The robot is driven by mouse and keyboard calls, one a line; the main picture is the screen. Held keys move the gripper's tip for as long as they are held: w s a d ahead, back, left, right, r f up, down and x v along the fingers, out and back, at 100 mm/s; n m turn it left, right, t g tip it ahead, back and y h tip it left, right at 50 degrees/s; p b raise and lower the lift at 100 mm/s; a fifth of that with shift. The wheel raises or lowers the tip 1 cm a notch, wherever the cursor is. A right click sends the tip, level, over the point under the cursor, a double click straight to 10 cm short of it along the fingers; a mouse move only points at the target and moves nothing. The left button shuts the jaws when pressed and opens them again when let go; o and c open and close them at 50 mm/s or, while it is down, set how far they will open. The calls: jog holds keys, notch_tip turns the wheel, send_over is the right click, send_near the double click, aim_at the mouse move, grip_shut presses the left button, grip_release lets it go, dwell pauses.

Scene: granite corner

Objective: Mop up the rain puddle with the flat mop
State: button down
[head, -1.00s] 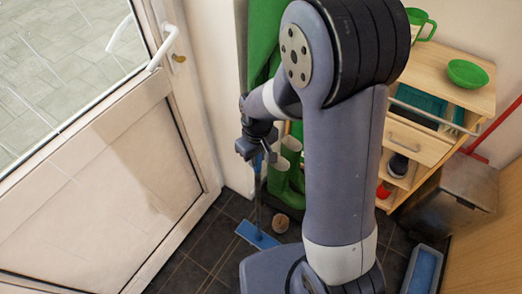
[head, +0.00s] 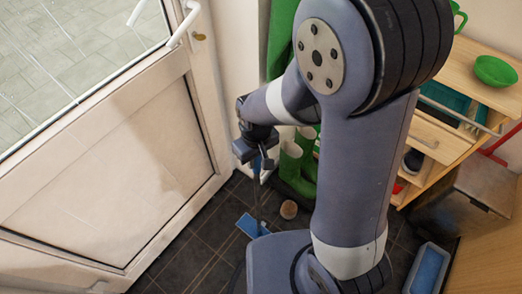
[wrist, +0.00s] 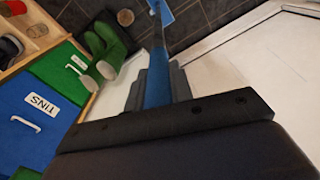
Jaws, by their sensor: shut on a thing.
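In the wrist view the blue mop handle (wrist: 157,80) runs between the fingers of my gripper (wrist: 155,92). The flat mop's blue head (head: 252,226) is low over or on the dark floor tiles; I cannot tell whether it touches. Part of the head also shows at the top of the wrist view (wrist: 165,12). I cannot make out the rain puddle; my arm and base hide part of the floor.
The white door (head: 110,165) is at left. Green boots (head: 300,165) and a brown ball (head: 289,210) stand near the mop. A wooden shelf cart (head: 445,140) and a blue-lined tray (head: 428,268) are at right. Blue and green bins (wrist: 40,115) show in the wrist view.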

jog(key=shift+s+a+r, duration=0.7)
jog(key=shift+s+a, duration=7.6)
jog(key=shift+s, duration=1.3)
jog(key=w+d, duration=2.1)
jog(key=w, duration=0.3)
jog(key=shift+w+d+f+p, duration=0.15)
jog(key=shift+d+f+p, duration=0.1)
jog(key=shift+p, duration=0.2)
